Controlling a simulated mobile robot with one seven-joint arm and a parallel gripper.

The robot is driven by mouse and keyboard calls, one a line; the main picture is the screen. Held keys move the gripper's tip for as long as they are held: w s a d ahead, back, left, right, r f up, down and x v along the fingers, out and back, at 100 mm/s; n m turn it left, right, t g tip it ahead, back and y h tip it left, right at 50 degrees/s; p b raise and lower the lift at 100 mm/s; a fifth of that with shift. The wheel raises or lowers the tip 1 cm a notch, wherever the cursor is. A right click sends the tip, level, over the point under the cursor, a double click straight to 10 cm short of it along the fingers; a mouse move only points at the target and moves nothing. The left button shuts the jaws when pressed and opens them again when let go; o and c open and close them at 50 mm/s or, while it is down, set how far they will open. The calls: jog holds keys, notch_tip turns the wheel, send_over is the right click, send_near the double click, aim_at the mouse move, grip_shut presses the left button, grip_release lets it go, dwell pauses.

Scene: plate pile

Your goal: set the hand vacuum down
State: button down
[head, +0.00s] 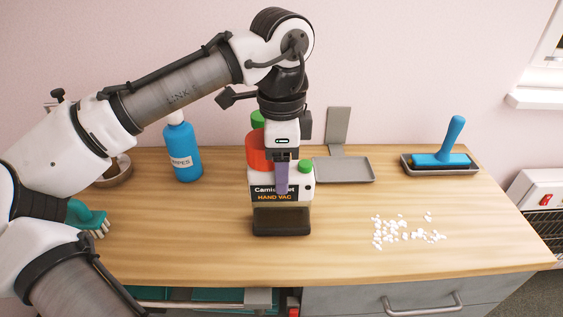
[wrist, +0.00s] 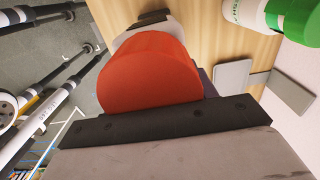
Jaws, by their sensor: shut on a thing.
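The hand vacuum (head: 262,192) has a white body with a black "HAND VAC" label, a red rounded part and a dark nozzle end facing the front. It is at the middle of the wooden counter (head: 340,250). My gripper (head: 282,163) points down onto its top and is shut on it. The fingertips are mostly hidden. In the wrist view the red part (wrist: 150,75) fills the middle, close to the camera. Whether the vacuum's underside touches the counter I cannot tell.
A grey dustpan-like tray (head: 345,170) lies behind right. White bits (head: 400,233) are scattered at right. A blue-handled tool (head: 440,158) sits on a tray. A blue wipes bottle (head: 183,152) stands left.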

jog(key=shift+c, duration=2.4)
grip_release()
jog(key=shift+f, duration=0.1)
notch_tip(320, 180, up, 12)
jog(key=shift+r, duration=0.15)
